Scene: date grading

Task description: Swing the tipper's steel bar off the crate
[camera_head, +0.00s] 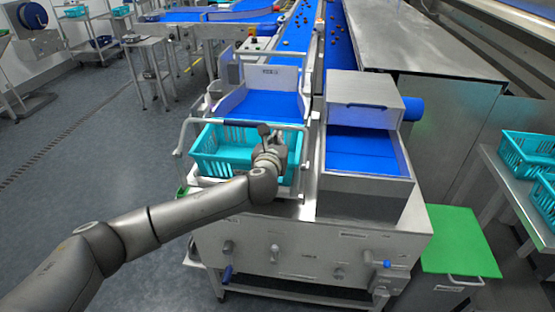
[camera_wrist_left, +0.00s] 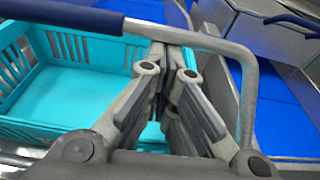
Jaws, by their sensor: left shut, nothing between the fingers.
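The tipper's steel bar (camera_head: 188,128) runs above the far side of the turquoise crate (camera_head: 203,165), with a dark blue grip along its middle. In the left wrist view the bar (camera_wrist_left: 222,44) bends down at the right and its blue grip (camera_wrist_left: 70,15) lies at upper left. The crate (camera_wrist_left: 70,97) sits below it and looks empty. My left gripper (camera_head: 265,132) is over the crate's right part. Its fingers (camera_wrist_left: 175,52) are shut and empty, with the tips close to the bar; I cannot tell whether they touch. My right gripper is out of view.
A blue-lined chute (camera_head: 262,104) lies just beyond the bar. A steel hopper with a blue inside (camera_head: 362,150) stands to the right. Further right are a green-topped bin (camera_head: 460,240) and more turquoise crates (camera_head: 530,150). Open floor lies at left.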

